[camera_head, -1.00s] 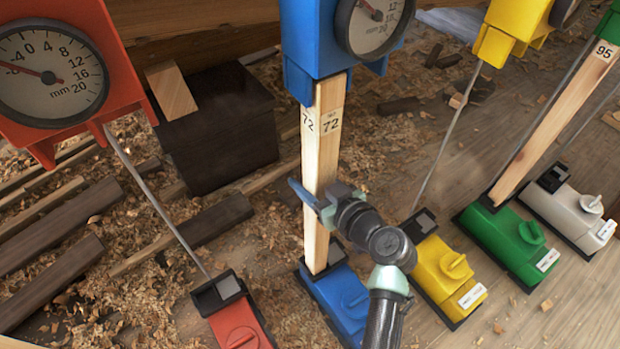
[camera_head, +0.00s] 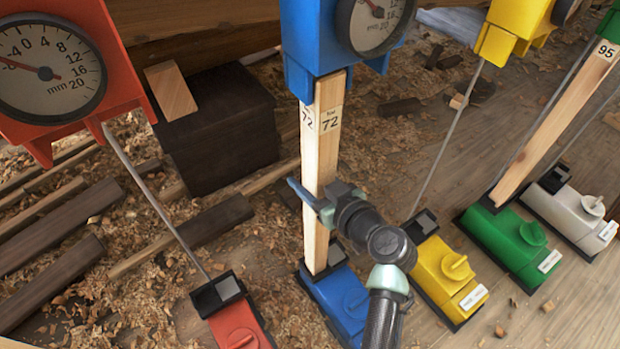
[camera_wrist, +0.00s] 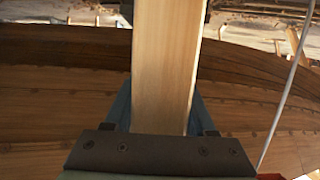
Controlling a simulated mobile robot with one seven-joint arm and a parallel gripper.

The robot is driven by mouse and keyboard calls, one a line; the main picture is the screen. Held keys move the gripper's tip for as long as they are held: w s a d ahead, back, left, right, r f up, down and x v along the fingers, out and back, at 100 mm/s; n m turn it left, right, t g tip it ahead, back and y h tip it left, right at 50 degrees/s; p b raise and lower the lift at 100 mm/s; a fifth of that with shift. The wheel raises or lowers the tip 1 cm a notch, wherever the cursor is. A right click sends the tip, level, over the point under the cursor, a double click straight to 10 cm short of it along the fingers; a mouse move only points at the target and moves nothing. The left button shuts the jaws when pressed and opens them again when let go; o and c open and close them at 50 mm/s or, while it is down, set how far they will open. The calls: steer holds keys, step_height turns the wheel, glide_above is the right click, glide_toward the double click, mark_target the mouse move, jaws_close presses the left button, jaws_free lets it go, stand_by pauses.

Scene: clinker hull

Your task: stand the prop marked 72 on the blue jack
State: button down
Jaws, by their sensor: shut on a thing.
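The prop marked 72 (camera_head: 320,170) is a pale wooden post in the head view. It stands nearly upright, its foot at the black cup of the blue jack (camera_head: 341,302) and its top at the blue gauge head (camera_head: 322,50). I cannot tell whether the foot is fully seated. My gripper (camera_head: 318,200) is shut on the prop around its middle. In the wrist view the prop (camera_wrist: 167,70) rises between the fingers; its ends are not visible there.
A red jack (camera_head: 237,322) with a thin rod stands left, a yellow jack (camera_head: 447,275) right. A green jack (camera_head: 510,240) bears a prop marked 95 (camera_head: 560,115). A dark block (camera_head: 220,130) and loose timbers lie among shavings at left.

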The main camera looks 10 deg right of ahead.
steer(key=shift+c, duration=0.7)
jaws_free()
steer(key=p+v, duration=0.4)
steer(key=v, duration=0.9)
steer(key=shift+p, duration=0.3)
steer(key=shift+s+d+r, duration=0.1)
steer(key=shift+s+d, duration=0.2)
steer(key=shift+s, duration=0.45)
steer(key=shift+s+d+f, duration=0.1)
steer(key=shift+s+d, duration=0.15)
steer(key=shift+s, duration=0.55)
steer(key=shift+s+d+r, duration=0.1)
steer(key=shift+s+d, duration=0.2)
steer(key=shift+s, duration=0.45)
